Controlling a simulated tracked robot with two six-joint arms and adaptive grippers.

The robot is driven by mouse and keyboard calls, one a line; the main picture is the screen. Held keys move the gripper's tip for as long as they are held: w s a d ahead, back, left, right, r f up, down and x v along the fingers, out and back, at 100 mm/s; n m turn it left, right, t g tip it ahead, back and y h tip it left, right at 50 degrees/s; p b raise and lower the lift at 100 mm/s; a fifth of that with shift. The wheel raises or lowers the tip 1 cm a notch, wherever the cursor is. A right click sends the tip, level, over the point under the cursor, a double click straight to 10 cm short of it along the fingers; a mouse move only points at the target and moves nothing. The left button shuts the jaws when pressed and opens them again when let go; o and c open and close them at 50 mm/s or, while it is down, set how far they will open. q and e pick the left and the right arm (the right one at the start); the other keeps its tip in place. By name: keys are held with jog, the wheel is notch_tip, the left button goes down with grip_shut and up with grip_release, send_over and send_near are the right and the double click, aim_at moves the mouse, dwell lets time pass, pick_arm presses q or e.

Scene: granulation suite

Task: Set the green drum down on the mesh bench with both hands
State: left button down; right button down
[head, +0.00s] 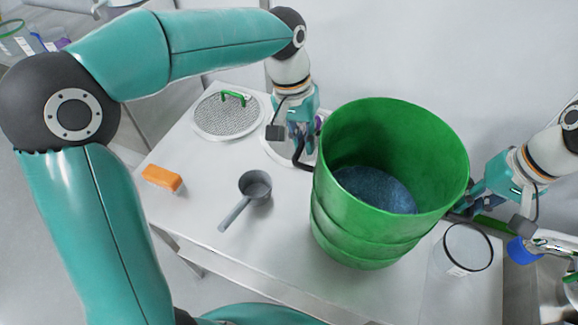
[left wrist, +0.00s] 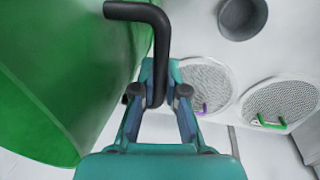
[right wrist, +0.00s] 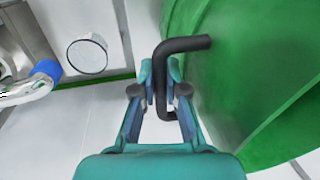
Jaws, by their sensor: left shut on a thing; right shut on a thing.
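The green drum (head: 340,225) is open-topped and upright, with blue-grey material inside. It is over the right part of the pale bench (head: 210,230); whether its base touches the bench is hidden. My left gripper (head: 302,145) is shut on the drum's black left handle, seen clearly in the left wrist view (left wrist: 148,14). My right gripper (head: 462,207) is shut on the black right handle, seen in the right wrist view (right wrist: 185,45). The drum wall also fills the left of the left wrist view (left wrist: 60,70) and the right of the right wrist view (right wrist: 250,80).
A mesh disc with a green handle (head: 215,120) lies at the bench's back left; another mesh disc (left wrist: 205,80) has a purple handle. A grey scoop (head: 255,187) and orange block (head: 162,178) lie left of the drum. A clear container (head: 455,275) stands close to its right.

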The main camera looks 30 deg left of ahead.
pick_arm(q)
jog(key=shift+w+r, duration=0.1)
pick_arm(e)
jog(key=shift+d+r, duration=0.1)
jog(key=shift+d, duration=0.2)
jog(key=shift+a, duration=0.1)
